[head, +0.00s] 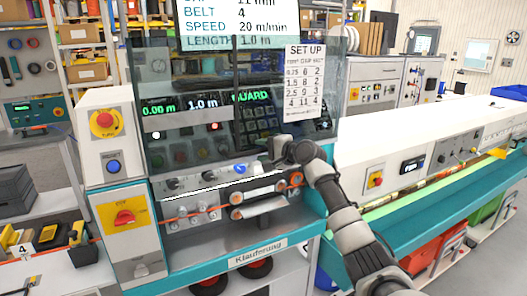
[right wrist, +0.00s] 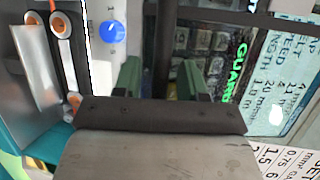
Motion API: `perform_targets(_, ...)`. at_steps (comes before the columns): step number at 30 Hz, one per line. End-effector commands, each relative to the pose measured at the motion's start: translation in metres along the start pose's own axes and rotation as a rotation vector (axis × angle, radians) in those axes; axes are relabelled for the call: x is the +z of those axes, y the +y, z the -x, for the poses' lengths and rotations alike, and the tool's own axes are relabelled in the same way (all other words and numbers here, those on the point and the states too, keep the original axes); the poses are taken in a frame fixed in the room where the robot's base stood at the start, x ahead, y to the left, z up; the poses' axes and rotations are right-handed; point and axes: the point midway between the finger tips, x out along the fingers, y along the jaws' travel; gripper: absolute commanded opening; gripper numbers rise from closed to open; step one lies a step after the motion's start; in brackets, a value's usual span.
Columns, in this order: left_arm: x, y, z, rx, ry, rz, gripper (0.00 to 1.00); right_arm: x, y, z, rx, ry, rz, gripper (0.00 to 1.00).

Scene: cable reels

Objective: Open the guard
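The guard (head: 180,62) is a clear, tinted panel on the front of the machine. It hangs over the displays and buttons, and the green word GUARD shows behind it. My right gripper (head: 284,152) is at the guard's lower right part, in front of the machine. In the right wrist view its two green-grey fingers (right wrist: 158,80) stand apart, with a dark bar (right wrist: 163,45) between or just beyond them. Contact with the bar cannot be made out. My left gripper is not in view.
Below the guard are knobs and belt rollers (head: 262,194). A SET UP sheet (head: 304,82) hangs at the right. A long white-and-teal bench (head: 420,125) extends right.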

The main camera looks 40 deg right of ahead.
Motion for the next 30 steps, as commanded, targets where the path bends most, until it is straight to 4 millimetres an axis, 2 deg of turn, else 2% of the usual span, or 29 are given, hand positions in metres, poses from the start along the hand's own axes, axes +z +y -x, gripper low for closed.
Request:
perform_targets(7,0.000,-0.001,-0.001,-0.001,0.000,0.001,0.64,0.000,0.001,0.001,0.001,0.001,0.001,0.41)
perform_targets(10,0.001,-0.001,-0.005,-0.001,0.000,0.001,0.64,-0.001,0.003,0.008,0.001,0.003,0.003,0.41)
perform_targets(14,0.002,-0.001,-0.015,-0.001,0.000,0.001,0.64,-0.001,0.005,0.028,0.002,0.003,0.006,0.41)
perform_targets(21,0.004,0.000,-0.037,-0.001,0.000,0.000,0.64,-0.001,0.005,0.077,0.001,0.003,0.006,0.41)
perform_targets(24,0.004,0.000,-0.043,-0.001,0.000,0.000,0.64,-0.001,0.004,0.092,0.001,0.002,0.003,0.41)
perform_targets(30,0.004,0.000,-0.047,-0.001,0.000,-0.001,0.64,0.000,0.001,0.107,0.001,0.001,0.002,0.41)
